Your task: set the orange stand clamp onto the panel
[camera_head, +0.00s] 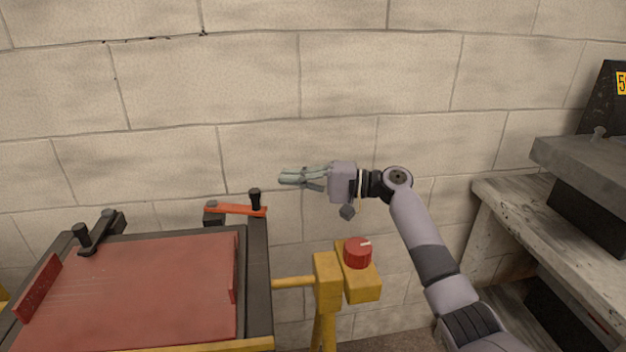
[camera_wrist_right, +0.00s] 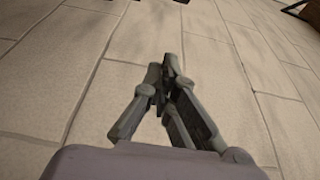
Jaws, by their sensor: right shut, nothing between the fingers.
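The orange stand clamp (camera_head: 236,209) sits at the far right corner of the frame bench in the head view, with a black knob at its right end. Its bar lies across the corner of the dark frame; I cannot tell whether it touches the panel. The panel (camera_head: 150,290) is a flat reddish sheet inside the frame. My right gripper (camera_head: 283,178) is in the air to the right of the clamp and a little above it, pointing left. Its fingers are shut and empty, and they also show in the right wrist view (camera_wrist_right: 168,62). My left gripper is not in view.
A black clamp (camera_head: 98,235) stands on the frame's far left corner. A yellow stand with a red knob (camera_head: 357,253) is right of the frame, below my right arm. A grey worktable (camera_head: 500,205) is at the right. A block wall (camera_head: 380,75) runs behind everything.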

